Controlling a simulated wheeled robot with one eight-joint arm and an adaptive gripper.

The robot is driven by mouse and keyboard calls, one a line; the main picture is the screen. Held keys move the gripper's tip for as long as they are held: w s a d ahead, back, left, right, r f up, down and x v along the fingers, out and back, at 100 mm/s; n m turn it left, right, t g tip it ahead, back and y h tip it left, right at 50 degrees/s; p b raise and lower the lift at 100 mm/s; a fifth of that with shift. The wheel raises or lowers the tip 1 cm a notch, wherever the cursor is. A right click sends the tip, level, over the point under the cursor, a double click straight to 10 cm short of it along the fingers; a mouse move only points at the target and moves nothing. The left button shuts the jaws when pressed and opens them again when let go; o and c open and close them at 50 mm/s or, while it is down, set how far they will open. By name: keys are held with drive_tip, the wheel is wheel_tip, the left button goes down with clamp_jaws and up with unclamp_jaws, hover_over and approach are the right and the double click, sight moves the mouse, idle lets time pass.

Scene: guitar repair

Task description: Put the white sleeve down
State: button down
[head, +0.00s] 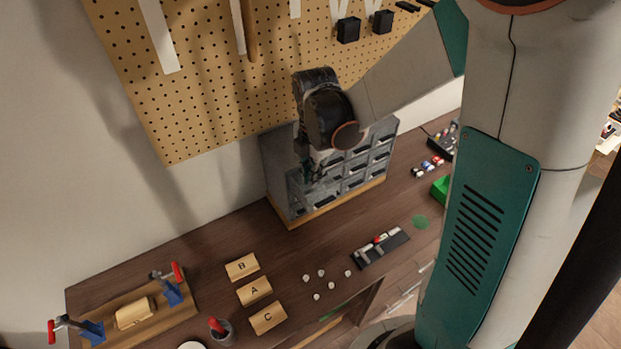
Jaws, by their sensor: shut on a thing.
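My gripper (315,172) hangs in front of the grey drawer cabinet, well above the bench top. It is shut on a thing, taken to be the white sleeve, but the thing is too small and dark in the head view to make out. Several small white pieces (321,273) stand apart on the bench top, below and in front of the cabinet. I cannot tell from here whether they are sleeves of the same kind.
The grey drawer cabinet (279,176) stands against the wall. Wooden blocks marked B (242,267), A (254,291) and C (268,318) lie left of the white pieces. A dark tray (380,248) lies right of them. A clamp fixture (134,313) is far left.

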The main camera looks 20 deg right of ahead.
drive_tip(key=shift+s+f, duration=0.1)
drive_tip(key=shift+f, duration=1.85)
drive_tip(key=shift+f+b, duration=0.25)
drive_tip(key=shift+b, duration=0.2)
drive_tip(key=c, duration=1.8)
unclamp_jaws()
drive_tip(key=shift+r, duration=0.1)
drive_tip(key=shift+o, duration=0.2)
drive_tip(key=shift+r, duration=0.1)
